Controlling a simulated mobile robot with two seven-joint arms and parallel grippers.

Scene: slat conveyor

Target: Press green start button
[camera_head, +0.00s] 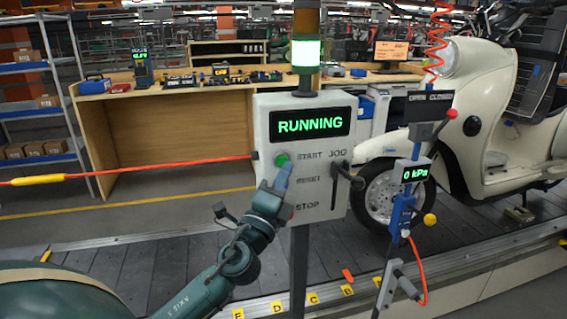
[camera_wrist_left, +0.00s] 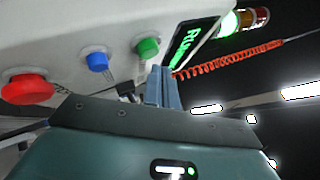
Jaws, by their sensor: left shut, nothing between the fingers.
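The grey control box (camera_head: 262,128) stands on a post, and its screen (camera_head: 310,123) reads RUNNING in green. The green start button (camera_head: 281,159) is at its upper left, beside the word START. It also shows in the left wrist view (camera_wrist_left: 147,47), with a blue button (camera_wrist_left: 97,62) and a large red button (camera_wrist_left: 28,88) in line. My left gripper (camera_head: 284,170) is shut and empty, its tips just below the green button; the wrist view shows the closed fingers (camera_wrist_left: 162,76) close beside it. I cannot tell whether they touch it. My right gripper is not in view.
A lit green stack light (camera_head: 306,53) tops the box. A black lever (camera_head: 347,176) sits by JOG. To the right hangs a blue-handled tool with a 0 kPa display (camera_head: 416,174). A cream scooter (camera_head: 480,120) stands on the slat conveyor (camera_head: 180,262).

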